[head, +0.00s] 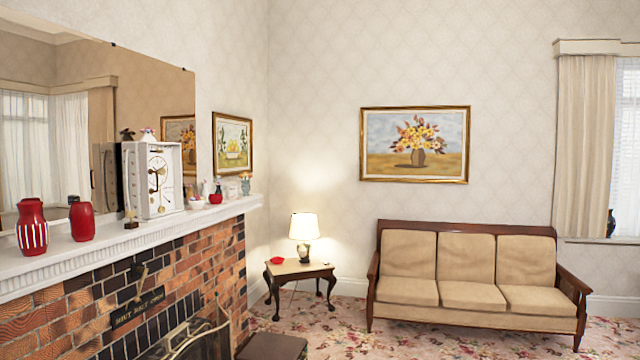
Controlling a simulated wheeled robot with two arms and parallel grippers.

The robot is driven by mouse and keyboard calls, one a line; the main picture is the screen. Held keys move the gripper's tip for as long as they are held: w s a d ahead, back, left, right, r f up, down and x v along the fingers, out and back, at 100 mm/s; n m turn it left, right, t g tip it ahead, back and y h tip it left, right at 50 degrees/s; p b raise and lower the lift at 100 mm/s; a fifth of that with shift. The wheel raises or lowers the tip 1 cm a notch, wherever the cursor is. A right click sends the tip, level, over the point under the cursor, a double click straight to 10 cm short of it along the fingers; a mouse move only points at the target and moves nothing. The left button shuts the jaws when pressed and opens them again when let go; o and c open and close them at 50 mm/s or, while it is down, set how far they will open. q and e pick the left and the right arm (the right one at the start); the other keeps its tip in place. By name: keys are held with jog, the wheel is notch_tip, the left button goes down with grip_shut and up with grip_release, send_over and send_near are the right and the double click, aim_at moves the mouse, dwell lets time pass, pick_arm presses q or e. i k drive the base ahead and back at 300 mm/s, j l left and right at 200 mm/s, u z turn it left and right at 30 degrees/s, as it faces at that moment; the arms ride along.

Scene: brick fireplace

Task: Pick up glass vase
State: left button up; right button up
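Several vase-like things are in the head view, and I cannot tell which is the glass vase. A red vase with white stripes (32,229) stands upright at the near left end of the white mantel (120,240). A plain red vase (81,222) stands just right of it. A small bluish vase (245,184) stands near the mantel's far end. A dark blue vase (611,223) stands on the window sill at the far right, partly cut by the curtain. Neither of my grippers is in view.
A white clock (153,182) and small ornaments share the mantel above the brick fireplace (180,275). A side table (300,269) holds a lit lamp (303,226) and a red object. A beige sofa (465,270) stands right. Carpet (400,340) is open in front.

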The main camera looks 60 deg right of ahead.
aim_at(245, 186)
jog(key=z, duration=1.4)
jog(key=i+z, duration=0.3)
jog(key=i, duration=0.3)
jog(key=i+z, duration=0.1)
jog(key=i, duration=0.4)
jog(key=i+z, duration=0.1)
jog(key=i, duration=0.45)
jog(key=i+j+z, duration=0.1)
jog(key=i, duration=0.4)
jog(key=i+j+z, duration=0.1)
jog(key=i, duration=0.45)
jog(key=i+j+z, duration=0.1)
jog(key=i, duration=0.4)
jog(key=i+l+z, duration=0.2)
jog(key=i+z, duration=0.2)
jog(key=i, duration=0.65)
jog(key=i+j+z, duration=0.15)
jog(key=i+z, duration=0.2)
jog(key=i, duration=0.75)
